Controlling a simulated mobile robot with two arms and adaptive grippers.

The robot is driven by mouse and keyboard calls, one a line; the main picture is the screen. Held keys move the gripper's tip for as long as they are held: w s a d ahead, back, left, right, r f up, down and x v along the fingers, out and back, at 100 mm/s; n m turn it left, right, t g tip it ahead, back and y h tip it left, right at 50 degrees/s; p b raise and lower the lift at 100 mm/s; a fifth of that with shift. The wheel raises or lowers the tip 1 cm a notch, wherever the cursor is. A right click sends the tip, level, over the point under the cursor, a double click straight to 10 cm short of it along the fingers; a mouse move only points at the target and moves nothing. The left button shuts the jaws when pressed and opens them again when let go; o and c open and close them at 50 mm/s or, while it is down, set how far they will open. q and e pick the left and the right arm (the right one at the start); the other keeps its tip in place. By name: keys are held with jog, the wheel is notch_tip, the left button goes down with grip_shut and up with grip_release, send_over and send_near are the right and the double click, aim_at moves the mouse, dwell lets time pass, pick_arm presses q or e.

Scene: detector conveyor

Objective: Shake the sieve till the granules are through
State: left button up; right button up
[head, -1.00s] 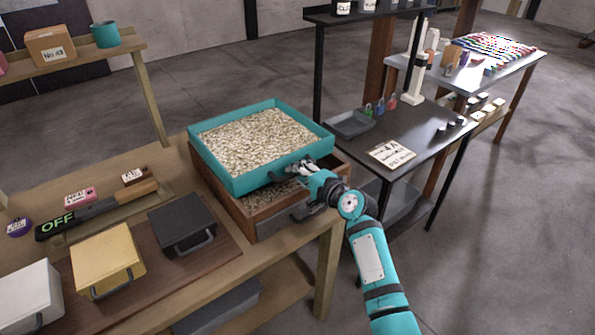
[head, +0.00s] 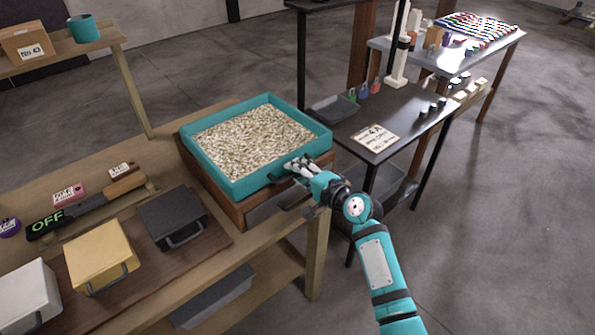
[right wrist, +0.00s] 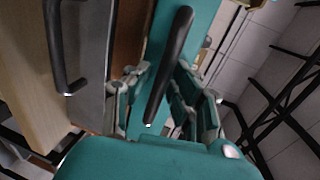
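The teal sieve (head: 252,186) sits over the brown wooden box (head: 224,203) on the bench, roughly in line with it. A broad bed of pale granules (head: 252,140) covers the sieve's floor. The box's inside is hidden under the sieve. My right gripper (head: 297,168) is at the sieve's near right wall, shut on its dark handle. In the right wrist view the handle (right wrist: 170,60) runs between the fingers (right wrist: 157,100), against the teal wall. My left gripper is not in view.
Black (head: 172,219), yellow (head: 102,256) and white (head: 22,294) handled boxes stand on the bench front. A dark table (head: 415,128) with a grey tray (head: 333,109) and sign (head: 375,138) stands right of the sieve.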

jog(key=shift+s+d, duration=0.1)
jog(key=v, duration=1.1)
jog(key=shift+s+d, duration=0.2)
jog(key=shift+s, duration=0.1)
jog(key=shift+r, duration=0.1)
